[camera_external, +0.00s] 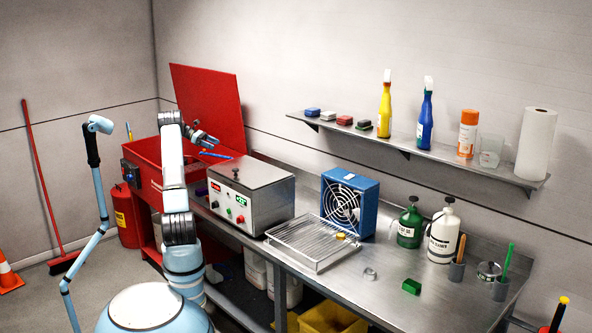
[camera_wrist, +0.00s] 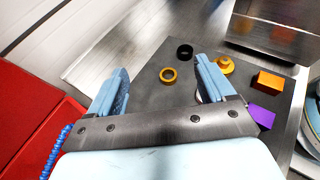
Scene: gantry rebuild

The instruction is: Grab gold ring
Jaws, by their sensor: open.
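A gold ring (camera_wrist: 162,76) lies flat on a dark grey surface (camera_wrist: 145,98) in the wrist view, ahead of and between the fingers. My gripper (camera_wrist: 158,86) is open and empty, with its two blue fingers either side of the ring in the picture; it appears above the surface and apart from the ring. In the external view my gripper (camera_external: 204,139) is raised in front of the open red lid. The ring's spot there is hidden. A small gold piece (camera_external: 341,236) on the wire tray (camera_external: 318,265) is too small to identify.
Around the ring are a black ring (camera_wrist: 185,45), a gold stepped piece (camera_wrist: 225,68), an orange block (camera_wrist: 267,82) and a purple block (camera_wrist: 262,116). The red washer (camera_external: 165,153) with its raised lid (camera_external: 213,105) and a steel box (camera_external: 262,195) stand near my arm.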

